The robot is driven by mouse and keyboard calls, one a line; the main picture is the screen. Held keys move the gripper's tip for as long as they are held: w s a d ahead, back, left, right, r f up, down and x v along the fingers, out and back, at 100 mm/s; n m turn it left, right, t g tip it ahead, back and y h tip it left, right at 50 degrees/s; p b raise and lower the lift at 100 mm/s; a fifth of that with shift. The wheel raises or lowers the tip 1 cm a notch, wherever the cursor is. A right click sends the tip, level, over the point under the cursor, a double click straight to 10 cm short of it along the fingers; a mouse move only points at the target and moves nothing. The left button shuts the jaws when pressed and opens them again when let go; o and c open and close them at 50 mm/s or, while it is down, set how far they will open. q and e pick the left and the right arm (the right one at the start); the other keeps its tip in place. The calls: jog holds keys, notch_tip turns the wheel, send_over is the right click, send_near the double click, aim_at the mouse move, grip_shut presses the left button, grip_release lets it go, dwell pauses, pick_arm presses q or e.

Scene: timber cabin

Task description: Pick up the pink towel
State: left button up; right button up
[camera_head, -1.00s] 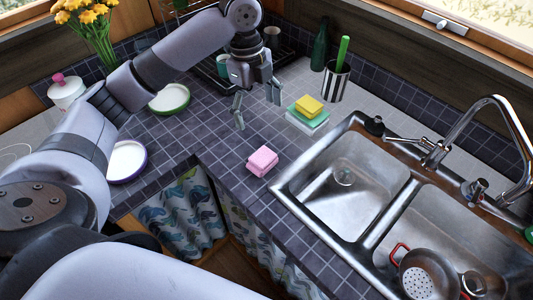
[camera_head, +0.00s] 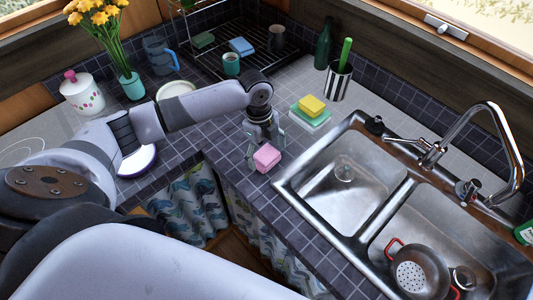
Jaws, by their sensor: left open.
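The pink towel (camera_head: 267,158) is a small folded block on the dark tiled counter, just left of the sink's near left corner. My left gripper (camera_head: 266,152) is open and points down at the towel from behind. One finger shows at the towel's left side and the other near its far right side. I cannot tell whether the fingers touch it. The towel's far side is partly hidden by the gripper. My right gripper is not in view.
A double steel sink (camera_head: 345,190) with a tap lies to the right; a colander (camera_head: 418,270) sits in it. A yellow sponge (camera_head: 312,105) on folded cloths and a striped cup (camera_head: 337,82) stand behind. A dish rack (camera_head: 240,62), flower vase (camera_head: 131,85) and lidded pot (camera_head: 83,95) are farther back.

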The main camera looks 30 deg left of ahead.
pick_arm(q)
jog(key=shift+d+f, duration=0.1)
jog(key=shift+f, duration=0.45)
jog(key=shift+c, duration=0.5)
jog(key=c, duration=1.1)
